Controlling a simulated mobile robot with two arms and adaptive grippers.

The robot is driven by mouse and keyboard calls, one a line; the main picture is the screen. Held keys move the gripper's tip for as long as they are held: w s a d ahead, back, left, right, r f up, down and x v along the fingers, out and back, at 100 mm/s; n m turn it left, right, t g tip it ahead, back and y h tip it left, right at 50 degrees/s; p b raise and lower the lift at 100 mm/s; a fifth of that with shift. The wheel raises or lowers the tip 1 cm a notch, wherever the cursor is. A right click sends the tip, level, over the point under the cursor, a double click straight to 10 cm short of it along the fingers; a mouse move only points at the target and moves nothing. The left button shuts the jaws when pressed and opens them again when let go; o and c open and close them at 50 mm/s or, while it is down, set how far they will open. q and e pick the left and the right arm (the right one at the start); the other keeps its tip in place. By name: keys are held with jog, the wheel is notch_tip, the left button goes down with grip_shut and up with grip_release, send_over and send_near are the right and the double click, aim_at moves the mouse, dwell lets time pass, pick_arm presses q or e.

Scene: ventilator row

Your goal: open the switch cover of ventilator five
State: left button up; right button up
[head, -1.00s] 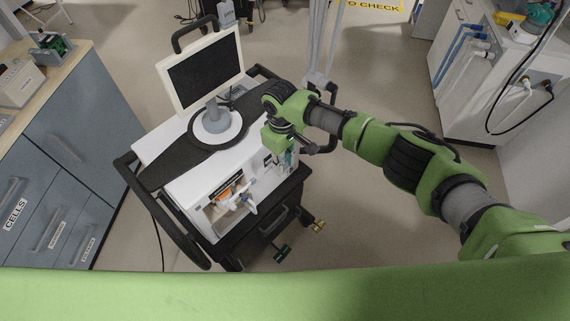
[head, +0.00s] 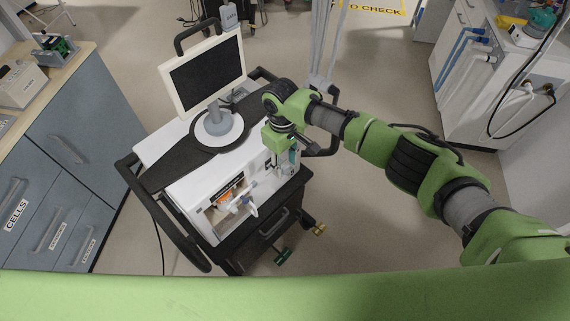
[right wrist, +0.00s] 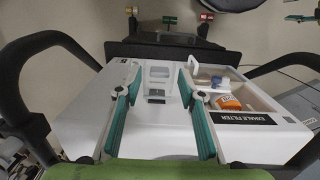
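The ventilator (head: 190,185) is a white box on a black cart, with a monitor on top. In the right wrist view, a small pale frame with a see-through window, which looks like the switch cover (right wrist: 158,74), sits on its white panel. A small dark part shows at its near end; I cannot tell how far the cover is raised. My right gripper (right wrist: 159,78) is open, its teal-padded fingers apart on either side of the cover, with nothing held. In the head view, the right gripper (head: 286,158) is at the ventilator's right side. My left gripper is out of view.
An open compartment marked "EXHALE FILTER" (right wrist: 246,118) holds an orange part and white fittings beside the right finger. The cart's black handles (head: 170,225) flank the ventilator. A blue drawer cabinet (head: 70,150) stands left. Floor right of the cart is clear.

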notch_tip(320, 180, up, 11)
jog(key=shift+w+a+f, duration=0.15)
jog(key=shift+w+a, duration=0.05)
jog(key=shift+w, duration=0.05)
dwell(0.4)
